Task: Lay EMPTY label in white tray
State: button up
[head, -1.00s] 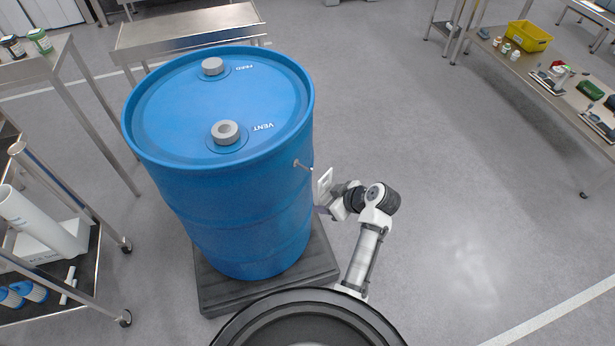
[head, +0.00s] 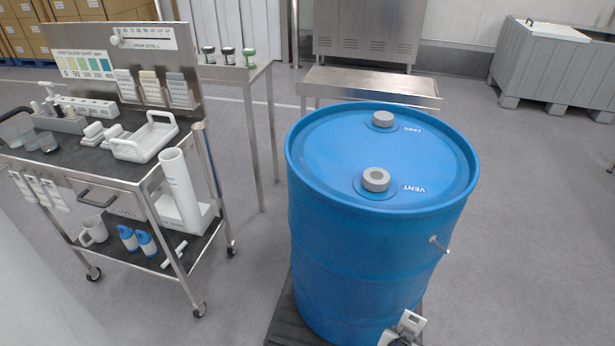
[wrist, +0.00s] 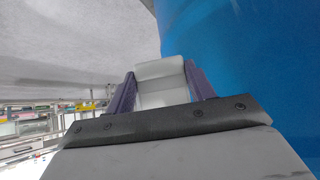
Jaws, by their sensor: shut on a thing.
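My gripper (wrist: 160,88) is shut on a pale plate-like label (wrist: 160,69) in the wrist view, with a dark finger on each side; no lettering on it can be read. In the head view, part of the label (head: 411,321) shows at the bottom edge, low in front of the blue drum; most of my arm is out of frame. The white tray (head: 128,152), perforated and with a raised handle, sits on the top of the steel cart at the left, well away from my gripper.
The blue drum (head: 365,245) stands between my gripper and the cart (head: 85,165). A bare hook (head: 438,243) juts from its side. White blocks (head: 100,131) and a bottle rack (head: 88,106) share the cart top. Floor (head: 235,290) is clear between cart and drum.

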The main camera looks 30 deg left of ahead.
aim_at(142, 149)
jog(key=k+u, duration=0.2)
jog(key=k, duration=0.35)
jog(key=j+u, duration=0.1)
jog(key=u, duration=1)
jog(key=l+u, duration=0.15)
jog(key=u, duration=0.25)
jog(key=l+u, duration=0.15)
jog(key=u, duration=0.25)
jog(key=i+l, duration=0.1)
jog(key=l, duration=0.75)
jog(key=i, duration=0.05)
